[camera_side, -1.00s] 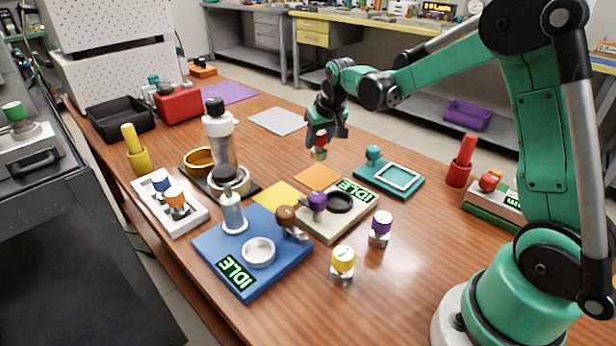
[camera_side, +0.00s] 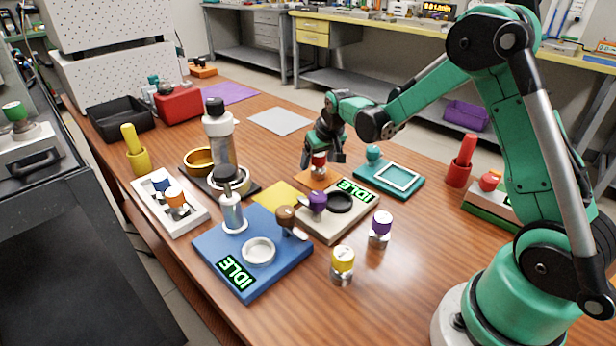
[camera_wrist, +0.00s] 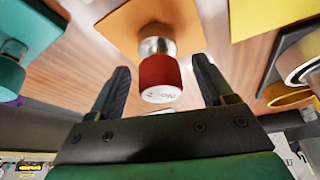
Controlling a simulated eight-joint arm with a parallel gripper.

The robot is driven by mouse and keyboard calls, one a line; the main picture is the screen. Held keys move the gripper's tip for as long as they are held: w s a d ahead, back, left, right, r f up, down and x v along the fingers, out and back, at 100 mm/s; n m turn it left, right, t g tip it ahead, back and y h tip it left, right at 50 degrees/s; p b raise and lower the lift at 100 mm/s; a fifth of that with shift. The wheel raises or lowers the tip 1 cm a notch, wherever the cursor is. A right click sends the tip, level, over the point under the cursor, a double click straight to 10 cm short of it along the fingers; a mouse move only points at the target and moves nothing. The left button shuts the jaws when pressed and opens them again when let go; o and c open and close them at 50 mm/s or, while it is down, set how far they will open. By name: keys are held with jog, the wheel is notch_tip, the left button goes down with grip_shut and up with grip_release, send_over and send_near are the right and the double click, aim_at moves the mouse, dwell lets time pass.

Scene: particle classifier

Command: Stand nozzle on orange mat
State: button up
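The nozzle has a red cap with a white top and a metal lower part. It stands upright on the orange mat (camera_side: 306,182) in the side view, where its red cap (camera_side: 319,158) shows between my fingers. In the wrist view the nozzle (camera_wrist: 160,72) rises from the orange mat (camera_wrist: 118,22). My gripper (camera_side: 323,159) is around the nozzle's upper part. In the wrist view its two fingers (camera_wrist: 160,80) are spread, with a gap on each side of the red cap. The gripper is open.
A teal frame stand (camera_side: 408,182) lies right of the mat, and a yellow mat (camera_side: 279,193) lies left. A beige device (camera_side: 322,229) with a purple knob is in front. Purple-capped (camera_side: 380,230) and yellow-capped (camera_side: 342,265) nozzles stand nearer the arm base.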

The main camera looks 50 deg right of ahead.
jog(key=shift+r, duration=0.1)
jog(key=v, duration=1.1)
jog(key=s+a+n+t+y, duration=0.1)
jog(key=s+a+n+t, duration=0.1)
jog(key=s+a, duration=0.9)
jog(key=shift+s+r+n+t, duration=0.35)
jog(key=shift+n+t, duration=0.05)
jog(key=shift+n, duration=0.4)
jog(key=shift+a, duration=0.1)
